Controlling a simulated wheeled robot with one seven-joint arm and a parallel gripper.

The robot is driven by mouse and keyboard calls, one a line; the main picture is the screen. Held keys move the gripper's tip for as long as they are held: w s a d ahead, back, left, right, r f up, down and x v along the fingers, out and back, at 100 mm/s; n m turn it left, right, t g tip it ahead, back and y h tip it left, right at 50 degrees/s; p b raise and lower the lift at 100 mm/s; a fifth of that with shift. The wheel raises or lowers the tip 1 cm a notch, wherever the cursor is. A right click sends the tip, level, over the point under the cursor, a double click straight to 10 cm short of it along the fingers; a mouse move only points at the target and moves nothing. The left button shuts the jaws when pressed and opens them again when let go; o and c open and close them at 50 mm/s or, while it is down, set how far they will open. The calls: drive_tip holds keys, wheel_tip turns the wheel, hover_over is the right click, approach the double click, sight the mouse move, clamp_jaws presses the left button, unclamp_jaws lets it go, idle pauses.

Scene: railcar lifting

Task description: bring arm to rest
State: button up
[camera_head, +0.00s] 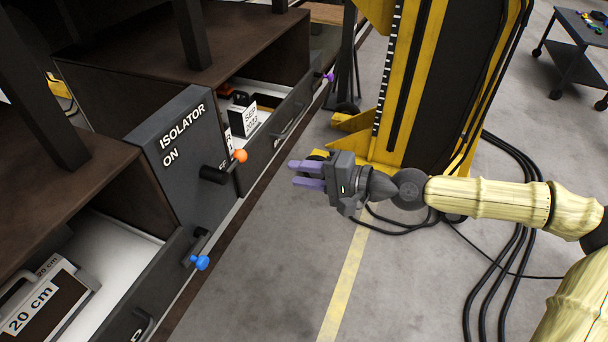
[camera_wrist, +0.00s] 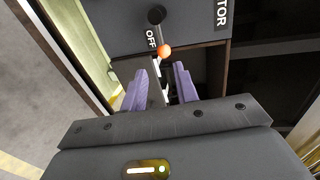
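My gripper (camera_head: 297,174) has two purple fingers spread apart with nothing between them. It is in the air over the floor, to the right of the dark isolator box (camera_head: 183,130) and apart from it, with its fingers pointing left. My arm stretches in from the right edge. The isolator lever has an orange knob (camera_head: 240,155), and the box face reads "ISOLATOR ON". In the wrist view, my open fingers (camera_wrist: 161,85) show with the orange knob (camera_wrist: 164,50) beyond them and the word "OFF" beside the lever.
A near open drawer (camera_head: 135,318) with a blue knob (camera_head: 200,263) holds a "20 cm" block (camera_head: 35,305). A far open drawer (camera_head: 290,122) holds labelled boxes. A yellow lifting column (camera_head: 400,80) stands behind my gripper. Black cables (camera_head: 510,260) lie on the floor under my arm.

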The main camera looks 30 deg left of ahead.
idle(0.4)
drive_tip(key=s+d+f+n+h, duration=0.1)
drive_tip(key=d+f+h, duration=0.15)
drive_tip(key=f, duration=0.35)
drive_tip(key=s+d+f+n+h, duration=0.1)
drive_tip(key=d+f+h, duration=0.15)
drive_tip(key=f, duration=0.35)
drive_tip(key=w+d+f+t+h, duration=0.1)
drive_tip(key=d+f+t+h, duration=0.1)
drive_tip(key=d+f+h, duration=0.55)
drive_tip(key=d+r+m+t+h, duration=0.1)
drive_tip(key=d+r, duration=0.2)
drive_tip(key=d, duration=0.6)
drive_tip(key=s+d+r+m+t+h, duration=0.1)
drive_tip(key=d+r, duration=0.3)
drive_tip(key=d, duration=0.5)
drive_tip(key=d+r+m+h, duration=0.1)
drive_tip(key=d+r, duration=0.2)
drive_tip(key=d, duration=0.6)
drive_tip(key=shift+s+d+r+t, duration=0.15)
drive_tip(key=shift+s+d+t, duration=0.1)
drive_tip(key=shift+d+t, duration=0.15)
drive_tip(key=shift+a, duration=0.15)
